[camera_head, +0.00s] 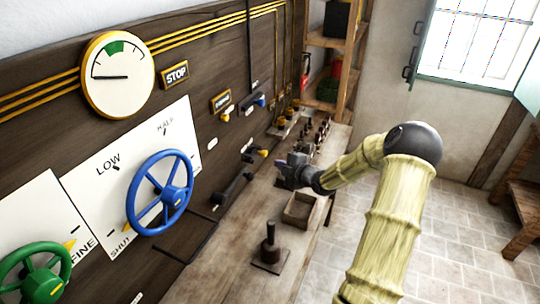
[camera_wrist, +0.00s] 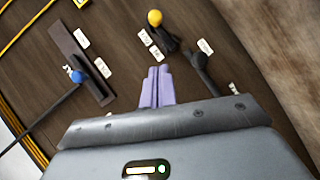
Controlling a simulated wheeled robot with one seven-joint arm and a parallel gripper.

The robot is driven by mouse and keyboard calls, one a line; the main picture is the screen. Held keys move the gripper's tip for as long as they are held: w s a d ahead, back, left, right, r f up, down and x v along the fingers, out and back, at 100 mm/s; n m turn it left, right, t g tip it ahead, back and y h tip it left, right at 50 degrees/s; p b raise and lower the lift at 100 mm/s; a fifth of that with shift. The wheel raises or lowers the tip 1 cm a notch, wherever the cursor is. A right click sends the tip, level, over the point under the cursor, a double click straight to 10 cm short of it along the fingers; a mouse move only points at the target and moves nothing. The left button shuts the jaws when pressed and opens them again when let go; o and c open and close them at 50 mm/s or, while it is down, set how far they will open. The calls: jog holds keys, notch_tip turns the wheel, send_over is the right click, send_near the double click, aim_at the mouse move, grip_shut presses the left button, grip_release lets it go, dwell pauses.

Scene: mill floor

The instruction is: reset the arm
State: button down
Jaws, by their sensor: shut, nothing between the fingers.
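My gripper (camera_head: 283,164) is at the end of my bamboo-like arm, in the middle of the head view, above the bench and close to the wooden panel. In the wrist view its two purple fingers (camera_wrist: 155,87) are together, with nothing between them. Beyond the fingertips are a yellow-knobbed lever (camera_wrist: 155,18) and a dark lever (camera_wrist: 203,62) on the panel. A blue-knobbed lever (camera_wrist: 77,76) in a slotted plate is to their left. I cannot tell how far the fingertips are from the panel.
The panel carries a blue handwheel (camera_head: 160,193), a green handwheel (camera_head: 36,272) and a gauge (camera_head: 118,74). On the bench (camera_head: 232,278) stand a dark plunger-like handle (camera_head: 269,247), an open wooden box (camera_head: 299,210) and several small pegs.

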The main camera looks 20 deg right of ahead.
jog(key=s+a+n+g+y, duration=0.2)
jog(key=s+a+n+g, duration=0.4)
jog(key=a+n, duration=0.55)
jog(key=s+a+n+g+y, duration=0.25)
jog(key=s+a+n, duration=0.55)
jog(key=n, duration=0.7)
jog(key=s+r+n+g+h, duration=0.1)
jog(key=s+n+h, duration=0.3)
jog(key=s+n, duration=0.4)
jog(key=s+r+n+g+h, duration=0.2)
jog(key=s+n, duration=0.5)
jog(key=n, duration=1.4)
jog(key=shift+s+r+h, duration=0.4)
jog(key=shift+r+h, duration=0.05)
jog(key=shift+h, duration=0.4)
jog(key=shift+d, duration=0.15)
